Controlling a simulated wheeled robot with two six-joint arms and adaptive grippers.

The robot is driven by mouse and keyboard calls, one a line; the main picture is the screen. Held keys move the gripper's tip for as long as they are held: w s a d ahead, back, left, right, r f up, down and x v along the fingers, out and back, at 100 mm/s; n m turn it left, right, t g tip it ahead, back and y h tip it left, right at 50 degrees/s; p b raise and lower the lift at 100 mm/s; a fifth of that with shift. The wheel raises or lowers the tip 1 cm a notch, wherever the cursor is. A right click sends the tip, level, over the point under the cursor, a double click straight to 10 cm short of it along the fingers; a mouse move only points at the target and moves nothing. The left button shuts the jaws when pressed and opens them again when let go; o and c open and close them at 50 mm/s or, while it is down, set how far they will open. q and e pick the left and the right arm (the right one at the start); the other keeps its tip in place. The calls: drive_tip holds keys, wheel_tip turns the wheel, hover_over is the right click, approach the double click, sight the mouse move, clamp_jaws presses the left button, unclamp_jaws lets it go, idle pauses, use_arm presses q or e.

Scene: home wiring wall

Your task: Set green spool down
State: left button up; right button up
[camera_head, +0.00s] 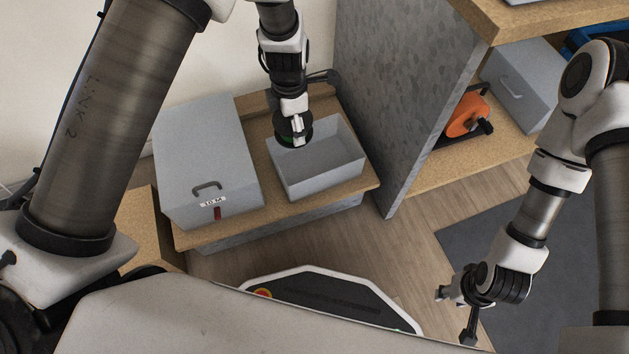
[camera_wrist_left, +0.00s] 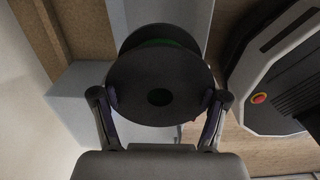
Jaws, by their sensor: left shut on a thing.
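The green spool has black flanges and shows only a little green. In the head view the spool (camera_head: 281,129) hangs at the far left part of an open grey bin (camera_head: 318,190); I cannot tell whether it touches the bin. My left gripper (camera_head: 296,128) points down and is shut on it. In the left wrist view the spool (camera_wrist_left: 160,75) sits between the two fingers of my left gripper (camera_wrist_left: 160,97), with one black flange facing the camera. My right gripper (camera_head: 455,314) is open and empty, low at the right, away from the spool.
A closed grey box (camera_head: 205,145) with a label stands left of the bin on a wooden shelf (camera_head: 235,228). A grey panel (camera_head: 385,100) rises right of the bin. An orange reel (camera_head: 467,115) and another grey box (camera_head: 522,82) sit on the right shelf.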

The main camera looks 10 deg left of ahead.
use_arm(q)
drive_tip(key=f, duration=0.2)
drive_tip(key=b, duration=0.7)
hover_over(298, 173)
drive_tip(key=shift+n, duration=0.4)
wheel_tip(298, 173, down, 13)
drive_tip(key=shift+r, duration=0.2)
wheel_tip(298, 173, down, 4)
drive_tip(key=b, duration=0.2)
drive_tip(key=shift+w+f+b, duration=0.1)
drive_tip(key=shift+f+b, duration=0.15)
drive_tip(key=shift+b, duration=0.1)
drive_tip(key=shift+r, duration=0.15)
drive_tip(key=shift+f, duration=0.2)
drive_tip(key=o, duration=1.5)
use_arm(e)
wheel_tip(298, 173, down, 10)
drive_tip(key=shift+f, duration=0.2)
use_arm(q)
drive_tip(key=shift+r, duration=0.1)
use_arm(e)
drive_tip(key=shift+d, duration=0.1)
